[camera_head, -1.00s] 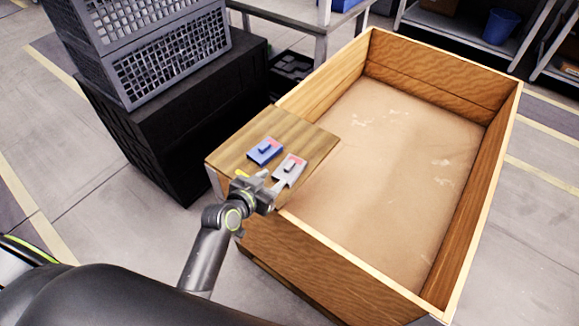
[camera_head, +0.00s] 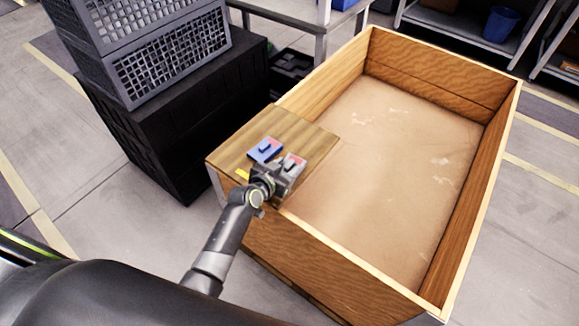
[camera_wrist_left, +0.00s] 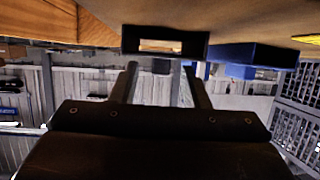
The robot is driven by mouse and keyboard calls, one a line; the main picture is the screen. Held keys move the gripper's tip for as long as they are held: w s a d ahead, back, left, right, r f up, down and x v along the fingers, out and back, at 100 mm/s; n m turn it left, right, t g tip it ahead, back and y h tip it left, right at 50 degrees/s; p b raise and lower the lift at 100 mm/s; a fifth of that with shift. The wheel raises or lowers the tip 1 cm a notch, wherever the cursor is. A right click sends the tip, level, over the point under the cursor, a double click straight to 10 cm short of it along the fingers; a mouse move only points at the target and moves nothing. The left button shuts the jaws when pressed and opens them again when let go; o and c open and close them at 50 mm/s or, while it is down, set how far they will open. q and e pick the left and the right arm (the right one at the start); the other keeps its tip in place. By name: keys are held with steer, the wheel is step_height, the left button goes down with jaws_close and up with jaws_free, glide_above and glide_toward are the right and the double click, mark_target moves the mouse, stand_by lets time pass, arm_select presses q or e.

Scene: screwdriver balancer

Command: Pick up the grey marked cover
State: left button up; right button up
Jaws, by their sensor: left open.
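The grey marked cover (camera_head: 294,164), with a red mark, lies on the wooden board (camera_head: 240,160). My left gripper (camera_head: 280,176) is over its near side and hides part of it in the head view. In the left wrist view the grey cover (camera_wrist_left: 165,33) is a dark block just beyond the two fingertips (camera_wrist_left: 160,68). The fingers are apart, with nothing seen between them. Whether they touch the cover is unclear. A blue cover (camera_head: 264,150), also with a red mark, lies to the left of the grey one. My right gripper is not in view.
The board sits on the left corner of a large wooden crate (camera_head: 335,262) with a bare brown floor. A black box (camera_head: 165,125) bearing grey crates (camera_head: 170,60) stands to the left. A metal-legged table (camera_head: 320,40) stands behind.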

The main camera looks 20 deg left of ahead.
arm_select(q)
jaws_close()
steer(key=shift+r, duration=0.15)
